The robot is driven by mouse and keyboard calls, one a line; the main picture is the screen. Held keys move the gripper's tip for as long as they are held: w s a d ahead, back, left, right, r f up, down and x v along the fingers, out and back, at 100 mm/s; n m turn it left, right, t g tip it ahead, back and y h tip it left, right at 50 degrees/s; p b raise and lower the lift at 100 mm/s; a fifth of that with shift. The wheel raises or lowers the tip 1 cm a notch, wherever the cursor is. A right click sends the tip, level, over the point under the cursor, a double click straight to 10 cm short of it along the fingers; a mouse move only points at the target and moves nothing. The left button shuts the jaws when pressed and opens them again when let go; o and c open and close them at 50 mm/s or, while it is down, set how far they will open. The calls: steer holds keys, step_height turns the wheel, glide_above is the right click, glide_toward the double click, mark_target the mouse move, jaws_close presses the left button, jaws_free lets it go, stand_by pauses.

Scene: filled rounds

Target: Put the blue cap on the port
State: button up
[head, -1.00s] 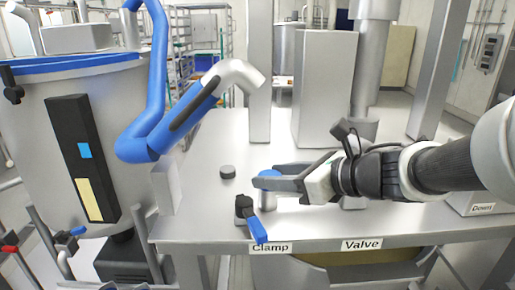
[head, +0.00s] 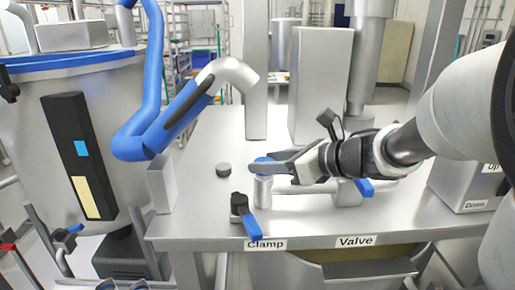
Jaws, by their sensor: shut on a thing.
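My gripper (head: 268,168) is shut on the blue cap (head: 263,159), whose blue top edge shows above the fingers. The fingers hide most of the cap. A silver upright stub, which looks like the port (head: 262,192), stands on the metal table just below the fingertips. The cap appears to be above the stub or slightly behind it, with a small gap. I cannot tell whether the two are exactly in line.
A clamp with a blue handle (head: 248,222) stands just left of the stub. A dark round puck (head: 223,170) lies farther left. A blue valve handle (head: 365,187) is right, below the arm. A bent steel pipe (head: 228,72) hangs at upper left.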

steer(key=shift+w, duration=1.1)
steer(key=shift+w+f, duration=0.15)
steer(key=shift+f, duration=0.3)
steer(key=shift+f+b, duration=0.7)
steer(key=shift+b, duration=0.35)
steer(key=shift+f+b, duration=0.35)
steer(key=shift+b, duration=0.3)
steer(key=o, duration=1.1)
